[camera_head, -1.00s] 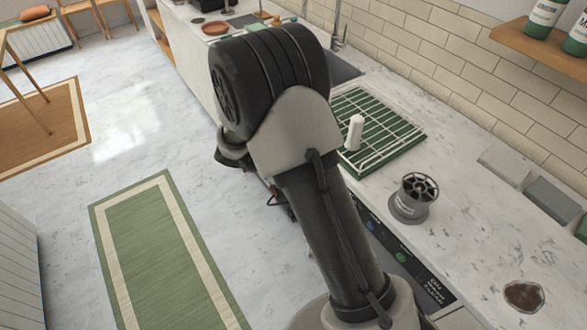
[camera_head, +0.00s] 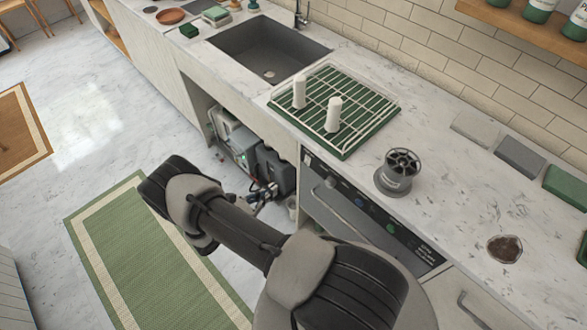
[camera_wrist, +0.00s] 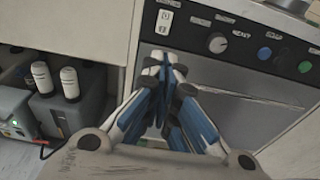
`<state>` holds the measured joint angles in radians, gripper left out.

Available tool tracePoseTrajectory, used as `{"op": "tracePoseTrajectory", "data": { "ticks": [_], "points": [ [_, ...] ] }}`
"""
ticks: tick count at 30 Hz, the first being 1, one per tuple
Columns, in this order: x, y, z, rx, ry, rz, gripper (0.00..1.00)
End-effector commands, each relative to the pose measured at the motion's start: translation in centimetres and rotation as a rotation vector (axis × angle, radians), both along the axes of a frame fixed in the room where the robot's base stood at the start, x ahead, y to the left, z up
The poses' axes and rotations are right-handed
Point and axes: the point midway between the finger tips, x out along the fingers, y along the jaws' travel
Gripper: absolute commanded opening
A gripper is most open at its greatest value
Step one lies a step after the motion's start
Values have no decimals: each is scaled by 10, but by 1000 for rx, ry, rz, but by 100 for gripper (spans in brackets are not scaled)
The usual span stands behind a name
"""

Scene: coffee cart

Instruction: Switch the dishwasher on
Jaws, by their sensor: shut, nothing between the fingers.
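The dishwasher (camera_head: 358,222) is built in under the counter, with a dark control panel along its top front. In the head view my gripper (camera_head: 263,195) is small and partly hidden by my arm.
Left of the dishwasher is an open bay with grey boxes (camera_head: 240,145) and cables. On the counter are a green rack (camera_head: 345,152) with two white cylinders, a grey round device (camera_head: 396,178) and a sink (camera_head: 270,50). A green rug (camera_head: 110,240) lies on the floor.

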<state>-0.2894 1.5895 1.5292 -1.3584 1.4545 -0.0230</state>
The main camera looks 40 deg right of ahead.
Motion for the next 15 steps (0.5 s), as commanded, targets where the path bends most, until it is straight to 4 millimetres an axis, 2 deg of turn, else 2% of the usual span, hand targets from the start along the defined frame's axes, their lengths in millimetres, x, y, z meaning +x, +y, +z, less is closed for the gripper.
{"op": "tracePoseTrajectory", "data": {
  "ticks": [10, 15],
  "points": [
    [0, -2, 0, 1, 0, -2, 0],
    [0, -20, -3, 1, 1, -6, 0]
  ]
}}
